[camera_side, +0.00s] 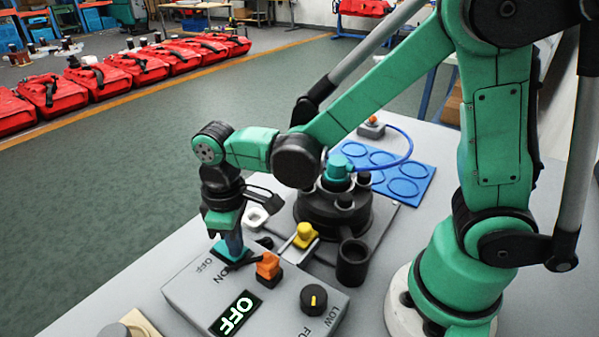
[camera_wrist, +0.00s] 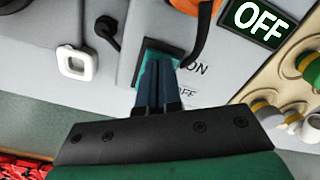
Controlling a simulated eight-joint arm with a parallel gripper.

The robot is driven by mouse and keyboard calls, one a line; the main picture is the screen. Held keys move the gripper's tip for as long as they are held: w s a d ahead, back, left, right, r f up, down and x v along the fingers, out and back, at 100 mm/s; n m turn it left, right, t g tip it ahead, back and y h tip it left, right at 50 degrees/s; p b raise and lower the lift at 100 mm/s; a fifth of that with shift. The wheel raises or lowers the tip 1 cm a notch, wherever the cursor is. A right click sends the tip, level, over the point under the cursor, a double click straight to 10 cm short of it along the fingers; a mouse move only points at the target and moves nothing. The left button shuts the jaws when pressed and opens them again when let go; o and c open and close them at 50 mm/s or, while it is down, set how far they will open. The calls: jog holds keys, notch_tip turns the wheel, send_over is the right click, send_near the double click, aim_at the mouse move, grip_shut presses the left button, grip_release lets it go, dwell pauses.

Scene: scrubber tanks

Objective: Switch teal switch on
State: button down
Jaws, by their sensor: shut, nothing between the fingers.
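The grey control box (camera_side: 190,292) stands on the bench. The teal switch (camera_side: 222,253) is on its top near the far left corner, and in the wrist view the teal switch (camera_wrist: 180,50) shows as a teal edge around my fingertips. My gripper (camera_side: 235,246) points down at it, fingers shut together with nothing held. In the wrist view my gripper (camera_wrist: 160,65) covers most of the switch, so its lever position is hidden and contact cannot be told. The lit display (camera_side: 233,313) reads OFF, as does the display (camera_wrist: 259,22) in the wrist view. ON and OFF labels lie beside the switch.
An orange switch (camera_side: 268,268) is close beside the teal one. A black knob (camera_side: 314,299) sits further right on the box. A yellow valve (camera_side: 304,235) and a dark round tank assembly (camera_side: 330,212) stand behind. A tan rack (camera_wrist: 296,62) with capped bottles is at right in the wrist view.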

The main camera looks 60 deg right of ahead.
jog(key=shift+r, duration=3.4)
jog(key=s+d+r+m+t, duration=0.2)
jog(key=d+m+t, duration=0.4)
jog(key=d, duration=0.3)
jog(key=shift+s+d+t, duration=0.25)
jog(key=shift+s+t, duration=0.15)
jog(key=shift+t, duration=0.2)
